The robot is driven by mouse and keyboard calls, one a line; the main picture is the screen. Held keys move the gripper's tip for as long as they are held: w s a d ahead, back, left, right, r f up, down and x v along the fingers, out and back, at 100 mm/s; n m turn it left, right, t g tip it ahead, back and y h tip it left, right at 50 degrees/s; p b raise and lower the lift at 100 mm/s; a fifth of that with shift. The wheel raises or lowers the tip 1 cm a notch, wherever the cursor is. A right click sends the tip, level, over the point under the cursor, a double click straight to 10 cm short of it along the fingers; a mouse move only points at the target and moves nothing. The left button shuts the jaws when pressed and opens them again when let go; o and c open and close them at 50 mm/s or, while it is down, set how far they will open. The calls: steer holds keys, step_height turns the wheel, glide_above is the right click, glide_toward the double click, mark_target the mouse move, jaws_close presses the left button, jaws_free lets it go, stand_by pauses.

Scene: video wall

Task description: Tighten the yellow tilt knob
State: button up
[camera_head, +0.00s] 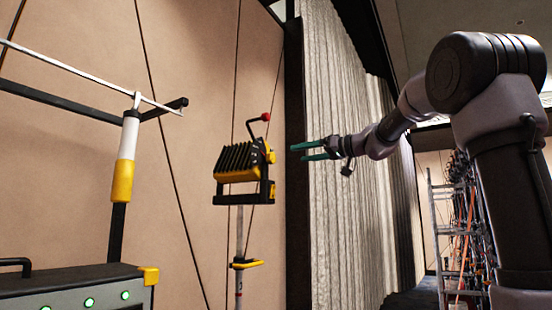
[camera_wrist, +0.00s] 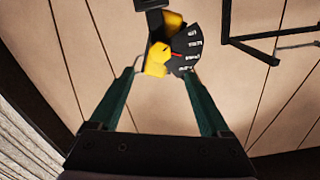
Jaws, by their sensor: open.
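A black-and-yellow finned lamp head (camera_head: 240,165) sits in a black yoke (camera_head: 240,199) on a pole in the head view. Small yellow parts show on its right side, the upper one (camera_head: 271,157) facing my gripper. In the wrist view a yellow knob (camera_wrist: 157,60) sits beside a black dial (camera_wrist: 187,46) with white marks and a red pointer. My gripper (camera_head: 298,151) is open and empty, to the right of the lamp head with a gap between. In the wrist view, the knob appears between and beyond the fingertips (camera_wrist: 158,74).
A red-tipped handle (camera_head: 265,117) rises above the lamp head. A yellow clamp (camera_head: 247,264) is on the pole. A white-and-yellow post (camera_head: 126,155) with bars and a case with green lights (camera_head: 70,290) stand left. A grey curtain (camera_head: 350,170) hangs behind the arm; a ladder (camera_head: 445,240) stands right.

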mark_target(274, 157)
steer(key=x, duration=1)
steer(key=shift+w+a, duration=0.25)
steer(key=shift+a, duration=0.1)
steer(key=shift+r, duration=0.1)
steer(key=shift+c, duration=0.3)
jaws_close()
